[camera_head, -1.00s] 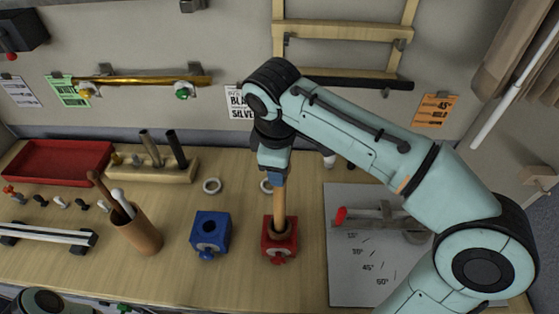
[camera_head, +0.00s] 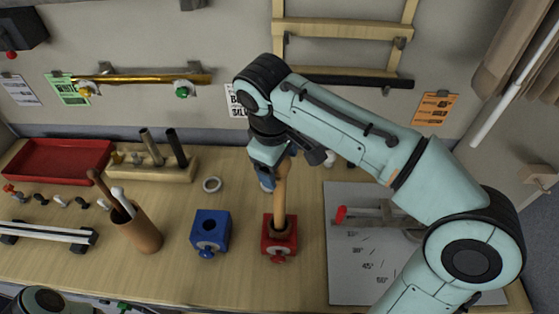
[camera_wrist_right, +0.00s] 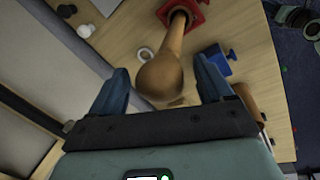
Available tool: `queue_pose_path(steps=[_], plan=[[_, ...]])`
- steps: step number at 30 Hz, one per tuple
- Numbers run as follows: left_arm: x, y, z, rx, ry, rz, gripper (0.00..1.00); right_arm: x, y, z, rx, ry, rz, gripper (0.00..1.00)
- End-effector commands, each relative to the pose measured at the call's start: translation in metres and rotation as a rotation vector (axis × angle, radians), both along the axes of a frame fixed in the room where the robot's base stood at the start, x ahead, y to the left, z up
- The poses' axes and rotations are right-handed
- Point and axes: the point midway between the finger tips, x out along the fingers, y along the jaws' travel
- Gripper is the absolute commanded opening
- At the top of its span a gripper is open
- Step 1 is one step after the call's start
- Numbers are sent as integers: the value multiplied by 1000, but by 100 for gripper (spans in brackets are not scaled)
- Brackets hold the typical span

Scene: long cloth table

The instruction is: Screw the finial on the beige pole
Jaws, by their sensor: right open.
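The beige pole (camera_head: 280,205) stands nearly upright in the red block clamp (camera_head: 280,238) at the middle of the table. In the right wrist view the pole (camera_wrist_right: 178,38) runs down from the red clamp to a wide rounded brown end (camera_wrist_right: 160,76) close to the camera. I cannot tell whether that end is a finial or the pole's own top. My right gripper (camera_head: 275,178) is at the pole's upper end. In the wrist view its two blue fingers (camera_wrist_right: 161,66) are apart, one on each side of the rounded end, with gaps. My left gripper is not in view.
A blue block clamp (camera_head: 210,233) stands left of the red one. A cup of rods (camera_head: 140,232), several small knobs (camera_head: 60,201), a red tray (camera_head: 60,160) and a wooden holder (camera_head: 150,170) lie further left. A grey angle board (camera_head: 360,285) is right.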

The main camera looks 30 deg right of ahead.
Motion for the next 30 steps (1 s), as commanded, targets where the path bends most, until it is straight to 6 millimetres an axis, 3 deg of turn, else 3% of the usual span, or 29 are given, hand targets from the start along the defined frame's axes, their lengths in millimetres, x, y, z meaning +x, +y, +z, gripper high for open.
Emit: queue_pose_path(steps=[7, 30], plan=[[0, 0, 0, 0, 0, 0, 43, -1, 0, 0, 0, 1, 98, 80], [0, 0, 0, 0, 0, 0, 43, 0, 0, 0, 1, 0, 1209, 80]])
